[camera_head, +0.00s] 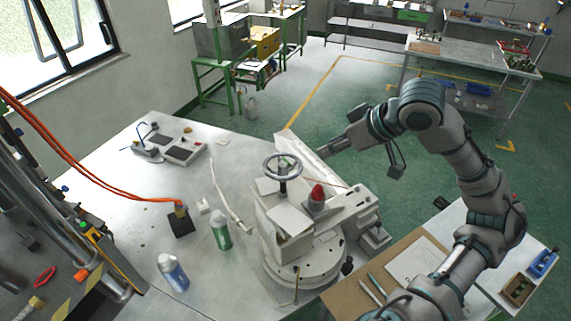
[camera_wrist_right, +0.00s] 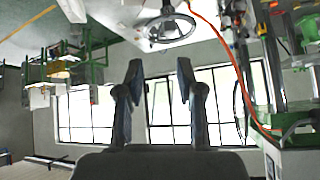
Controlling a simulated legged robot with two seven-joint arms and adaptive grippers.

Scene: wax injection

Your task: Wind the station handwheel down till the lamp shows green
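The handwheel (camera_head: 283,167), a grey spoked ring, sits on top of the white station (camera_head: 284,222) on the metal table. It also shows at the top of the right wrist view (camera_wrist_right: 170,30). A red-capped lamp (camera_head: 317,194) stands to the right of the wheel; I see no green on it. My right gripper (camera_head: 326,149) is above and to the right of the wheel, apart from it. In the right wrist view its two fingers (camera_wrist_right: 160,68) are spread with nothing between them. My left gripper is not in view.
A green-labelled bottle (camera_head: 220,231) and a blue-white bottle (camera_head: 173,272) stand left of the station. A dark block (camera_head: 180,222) is near them. Orange hoses (camera_head: 85,178) cross the left side. A board with paper (camera_head: 413,262) lies at the right. Table around the bottles is mostly clear.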

